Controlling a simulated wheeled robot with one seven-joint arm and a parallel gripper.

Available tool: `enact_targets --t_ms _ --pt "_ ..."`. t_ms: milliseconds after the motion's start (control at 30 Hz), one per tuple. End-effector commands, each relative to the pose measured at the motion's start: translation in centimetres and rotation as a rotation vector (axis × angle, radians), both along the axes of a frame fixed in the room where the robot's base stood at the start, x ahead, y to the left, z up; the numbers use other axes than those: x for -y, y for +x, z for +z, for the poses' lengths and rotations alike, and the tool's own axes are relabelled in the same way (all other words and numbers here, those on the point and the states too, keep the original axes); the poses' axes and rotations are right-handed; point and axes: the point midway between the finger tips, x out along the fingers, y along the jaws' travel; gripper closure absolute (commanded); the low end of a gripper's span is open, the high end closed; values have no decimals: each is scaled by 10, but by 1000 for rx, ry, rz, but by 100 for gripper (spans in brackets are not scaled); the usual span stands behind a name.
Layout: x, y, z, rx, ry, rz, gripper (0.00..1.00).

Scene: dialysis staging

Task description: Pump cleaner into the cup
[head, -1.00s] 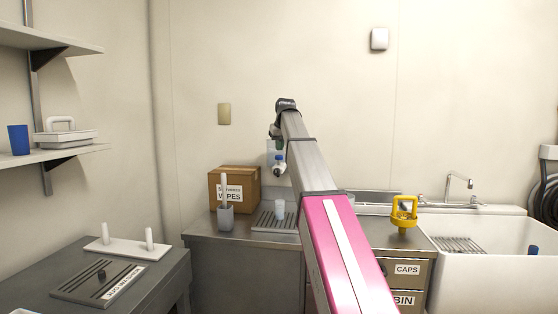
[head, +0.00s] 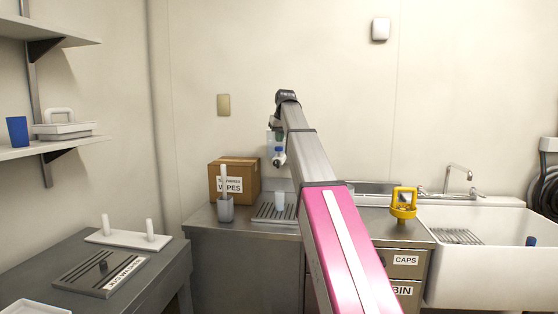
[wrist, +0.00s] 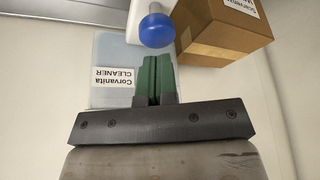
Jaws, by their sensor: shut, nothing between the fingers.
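The cleaner dispenser is on the back wall. In the wrist view its pale blue container (wrist: 105,55) carries a "Corvanita CLEANER" label, upside down in the picture. A round blue knob (wrist: 157,31) sits on a white part beside it. In the head view a small blue part (head: 278,150) shows there, largely behind my arm. The whitish cup (head: 280,201) stands upright on a slotted tray (head: 262,213) below the dispenser. My gripper (wrist: 154,60) has green fingers shut together and empty. They are just short of the knob in the picture; I cannot tell whether they touch.
A cardboard wipes box (head: 245,174) and a grey holder (head: 225,211) with a white stick stand left of the cup. A yellow device (head: 403,211) and a sink (head: 490,268) are to the right. A low side table (head: 165,268) is at left.

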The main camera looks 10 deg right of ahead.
Motion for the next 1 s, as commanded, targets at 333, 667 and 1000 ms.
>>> enact_targets --t_ms 333,667,1000 --pt "0 0 -8 0 0 0 100" --pt "0 0 -17 0 0 0 100" --pt "0 0 -26 -1 0 0 100"
